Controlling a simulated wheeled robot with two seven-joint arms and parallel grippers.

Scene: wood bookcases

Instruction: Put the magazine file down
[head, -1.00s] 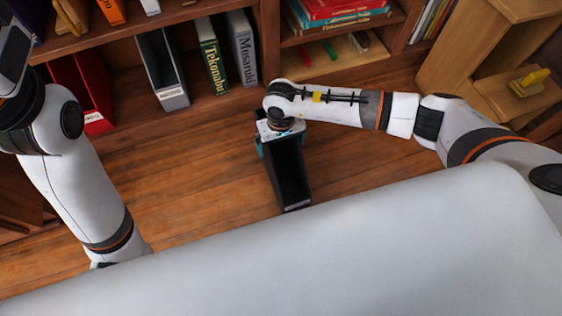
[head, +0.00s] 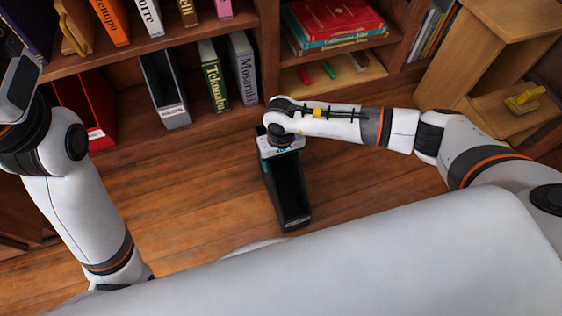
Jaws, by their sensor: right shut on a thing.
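A black magazine file (head: 290,195) is in the middle of the head view, in front of the bookcase, with its open top towards me. My right gripper (head: 280,150) is shut on its far end; the wrist hides the fingertips and part of the file. I cannot tell whether the file touches the floor. My left arm comes in at the left, and its gripper does not show clearly in the head view.
The wood bookcase's lower shelf holds a red file (head: 88,112), a grey file (head: 165,92), a green book (head: 213,77) and a grey book (head: 243,68). A wooden stand (head: 490,55) is at the right. The wood floor (head: 175,195) left of the black file is clear.

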